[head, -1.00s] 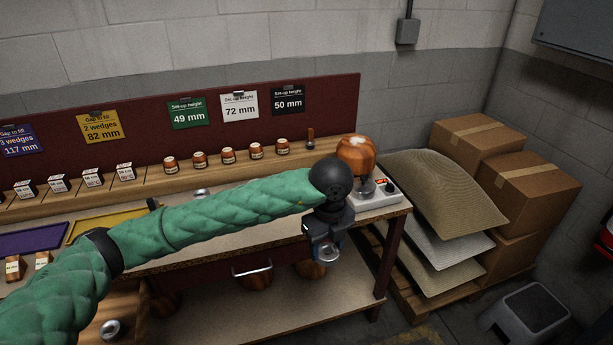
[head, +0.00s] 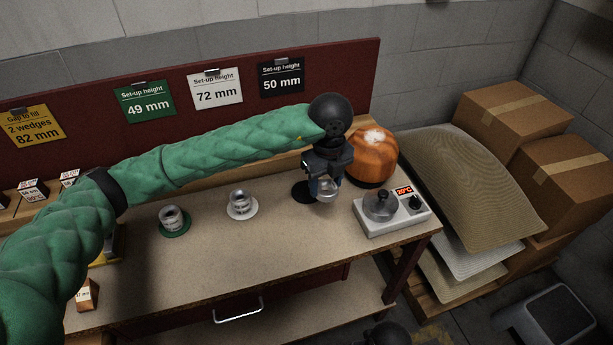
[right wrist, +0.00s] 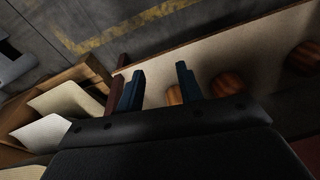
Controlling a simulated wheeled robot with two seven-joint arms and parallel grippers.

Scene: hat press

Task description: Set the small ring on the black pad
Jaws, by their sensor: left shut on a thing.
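My left gripper (head: 325,184) is shut on the small ring (head: 327,196), a pale metallic ring at its fingertips. The fingers hide part of the ring. The black pad (head: 301,192) is a dark disc on the bench top, just left of the held ring and partly hidden by the gripper. I cannot tell the exact height of the ring over the bench. My right gripper (right wrist: 159,84) shows in the right wrist view with its two blue fingers apart and nothing between them.
A metal ring stands on the green pad (head: 174,233) and another on the white pad (head: 242,214). A grey device (head: 391,212) with a red display is right of the held ring. An orange-brown rounded object (head: 371,158) stands behind. The bench front (head: 260,265) is clear.

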